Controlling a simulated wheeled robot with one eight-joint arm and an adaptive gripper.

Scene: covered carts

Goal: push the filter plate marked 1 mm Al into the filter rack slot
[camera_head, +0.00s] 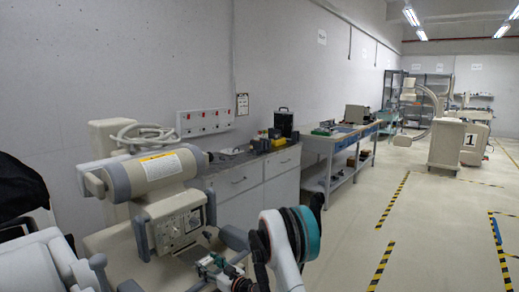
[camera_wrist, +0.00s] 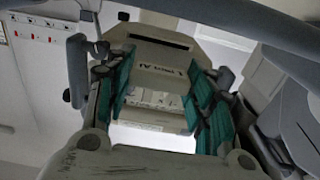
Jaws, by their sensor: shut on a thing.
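The filter plate (camera_wrist: 158,74) shows in the wrist view as a pale plate with upside-down lettering that reads like 1 mm Al. My gripper (camera_wrist: 160,88) is shut on it, with a teal-padded finger on each side. Beyond the plate's far edge is a pale housing with a dark narrow slot (camera_wrist: 158,38), which looks like the filter rack slot. The plate lies close to it; I cannot tell whether they touch. In the head view my gripper (camera_head: 212,266) is low beside the X-ray head's boxy collimator (camera_head: 177,222); the plate is not clear there.
The X-ray tube (camera_head: 155,170) sits above the collimator, with grey handles around it. A grey-topped counter (camera_head: 240,165) stands against the wall behind. A workbench (camera_head: 335,145) is farther back. The floor at right is open, with striped tape.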

